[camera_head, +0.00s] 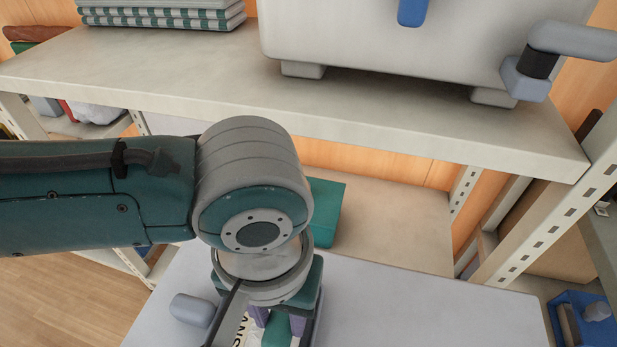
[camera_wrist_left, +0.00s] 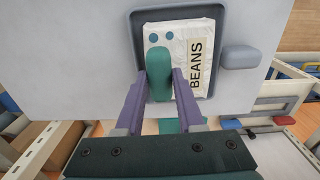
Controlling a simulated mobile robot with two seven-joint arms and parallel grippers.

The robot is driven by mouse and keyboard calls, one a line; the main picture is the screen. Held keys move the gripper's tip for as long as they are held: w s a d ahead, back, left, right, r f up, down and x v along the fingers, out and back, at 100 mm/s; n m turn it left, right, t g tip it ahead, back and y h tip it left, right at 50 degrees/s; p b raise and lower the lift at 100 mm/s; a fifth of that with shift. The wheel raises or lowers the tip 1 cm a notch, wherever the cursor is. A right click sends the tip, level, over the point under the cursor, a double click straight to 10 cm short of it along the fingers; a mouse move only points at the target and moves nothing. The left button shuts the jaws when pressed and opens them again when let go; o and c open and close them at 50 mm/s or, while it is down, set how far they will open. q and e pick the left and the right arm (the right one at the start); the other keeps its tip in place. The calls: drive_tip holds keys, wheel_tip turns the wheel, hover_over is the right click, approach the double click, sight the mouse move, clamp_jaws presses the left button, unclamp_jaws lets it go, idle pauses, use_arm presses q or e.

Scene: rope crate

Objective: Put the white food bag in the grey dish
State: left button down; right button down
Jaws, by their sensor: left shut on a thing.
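The white food bag (camera_wrist_left: 165,38), with a "BEANS" label and a green grip piece (camera_wrist_left: 160,70), lies within the rim of the grey dish (camera_wrist_left: 220,14) in the left wrist view. I cannot tell whether it rests on the dish floor. My left gripper (camera_wrist_left: 160,82) has its purple fingers shut on the green piece. In the head view my left gripper (camera_head: 277,320) points down at the dish, and my wrist hides most of the bag and dish. A dish handle (camera_head: 192,310) shows. My right gripper is not in view.
The dish stands on a pale grey surface (camera_head: 420,310) with free room to its right. A shelf (camera_head: 400,110) behind carries a big grey box (camera_head: 400,45) and a striped stack (camera_head: 160,14). A green box (camera_head: 326,205) sits below. A blue bin (camera_head: 585,320) is at far right.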

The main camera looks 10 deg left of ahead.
use_arm(q)
drive_tip(key=shift+f, duration=0.2)
drive_tip(key=shift+c, duration=2.2)
unclamp_jaws()
drive_tip(key=shift+r, duration=0.1)
wheel_tip(320, 180, up, 8)
drive_tip(key=p, duration=0.2)
drive_tip(key=shift+r+p, duration=0.2)
drive_tip(key=shift+p, duration=0.2)
drive_tip(key=shift+r, duration=0.7)
